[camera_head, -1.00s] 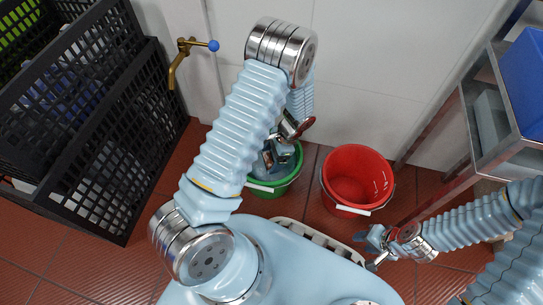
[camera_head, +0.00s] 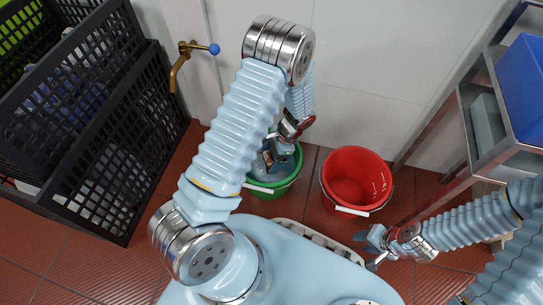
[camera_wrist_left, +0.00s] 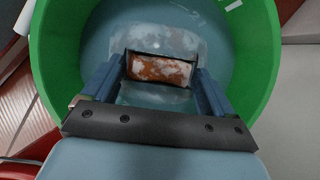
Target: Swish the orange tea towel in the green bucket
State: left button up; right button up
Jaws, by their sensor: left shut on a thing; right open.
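The green bucket (camera_head: 290,184) stands on the floor by the wall and holds bluish water. It fills most of the left wrist view, where its green wall (camera_wrist_left: 258,50) rings the water. My left gripper (camera_head: 270,160) reaches down inside the bucket. In the left wrist view it is shut on the orange tea towel (camera_wrist_left: 160,70), which shows as an orange patch with whitish foam between the fingers. The rest of the towel is hidden. My right gripper (camera_head: 366,249) is open and empty at the lower right, apart from the buckets.
A red bucket (camera_head: 336,190) stands just right of the green one. Black crates (camera_head: 110,150) are stacked at the left. A brass tap (camera_head: 180,68) with a blue knob is on the wall. A metal shelf (camera_head: 470,120) with a blue bin (camera_head: 525,85) stands at the right.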

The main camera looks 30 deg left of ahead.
pick_arm(q)
notch_tip(320, 180, down, 2)
jog(key=shift+b, duration=0.5)
jog(key=shift+r+p, duration=0.9)
jog(key=shift+r, duration=0.25)
jog(key=shift+f+b, duration=0.95)
jog(key=shift+f, duration=0.2)
jog(key=shift+r, duration=0.1)
dwell(0.3)
notch_tip(320, 180, up, 14)
jog(key=p, duration=1)
dwell(0.6)
